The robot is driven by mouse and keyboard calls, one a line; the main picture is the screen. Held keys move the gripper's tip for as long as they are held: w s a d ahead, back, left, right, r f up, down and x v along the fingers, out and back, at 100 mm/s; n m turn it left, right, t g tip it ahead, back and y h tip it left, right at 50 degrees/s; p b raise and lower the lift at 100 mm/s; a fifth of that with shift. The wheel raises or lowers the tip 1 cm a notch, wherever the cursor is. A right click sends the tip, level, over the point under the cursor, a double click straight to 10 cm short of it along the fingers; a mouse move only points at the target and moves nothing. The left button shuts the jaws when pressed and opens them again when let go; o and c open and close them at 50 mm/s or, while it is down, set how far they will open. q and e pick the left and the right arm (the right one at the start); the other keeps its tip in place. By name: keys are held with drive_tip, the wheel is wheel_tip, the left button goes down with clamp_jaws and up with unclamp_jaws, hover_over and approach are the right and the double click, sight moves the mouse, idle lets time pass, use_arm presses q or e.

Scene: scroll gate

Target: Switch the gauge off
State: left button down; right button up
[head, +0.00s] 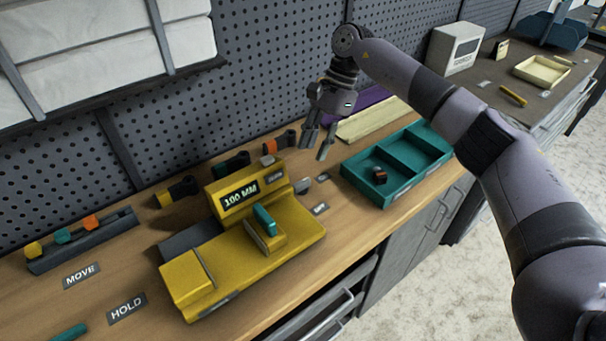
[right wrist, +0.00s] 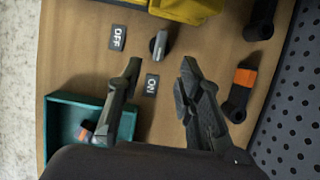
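The gauge is a yellow device (head: 262,252) with a display reading "100 MM" (head: 240,194) and a teal-topped slider (head: 265,219). A small grey switch knob (head: 302,186) stands on the bench at its right end; it also shows in the right wrist view (right wrist: 159,44). An OFF label (right wrist: 118,37) and an ON label (right wrist: 152,85) lie near the knob. I cannot tell clearly which label the knob points to. My right gripper (head: 318,147) is open and empty, above the bench beyond the knob. In the right wrist view its fingers (right wrist: 161,68) are apart, with the knob ahead of them. My left gripper is not in view.
A teal divided tray (head: 396,166) holding a small dark-and-orange item (head: 379,176) stands right of the knob. Several dark clips stand behind the gauge, one with an orange band (head: 270,147). A perforated wall (head: 270,60) closes the back.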

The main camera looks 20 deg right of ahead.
sight(302, 181)
drive_tip(key=p+x, duration=0.2)
drive_tip(key=x, duration=0.7)
drive_tip(key=shift+a+f, duration=0.1)
drive_tip(key=shift+f, duration=0.15)
drive_tip(key=shift+c, duration=0.3)
clamp_jaws()
